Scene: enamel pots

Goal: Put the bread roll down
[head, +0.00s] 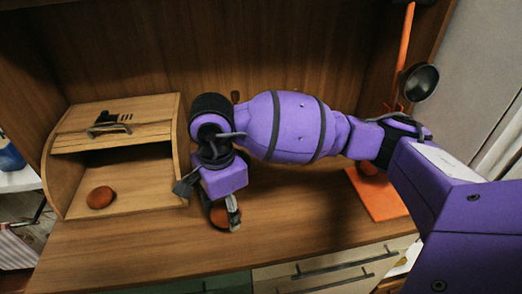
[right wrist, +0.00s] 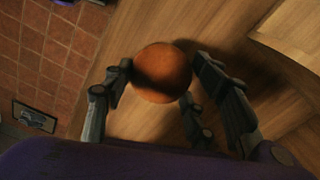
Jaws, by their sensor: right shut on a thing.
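My right gripper (head: 212,205) points down over the wooden counter and is shut on a round brown bread roll (head: 219,217). In the right wrist view the roll (right wrist: 162,72) sits between the fingers of the gripper (right wrist: 163,78). The fingers and wrist partly hide the roll in the head view. It is low over the counter, but I cannot tell whether it touches. Another round brown roll (head: 100,197) lies inside the open wooden bread box (head: 62,190) at the left. My left gripper is not in view.
The counter (head: 130,245) is clear in front of the box and gripper. An orange board (head: 385,205) lies at the right, with a reddish round thing partly hidden behind my arm. A dark ladle (head: 420,82) hangs by an orange stand. Drawers (head: 325,270) are below the front edge.

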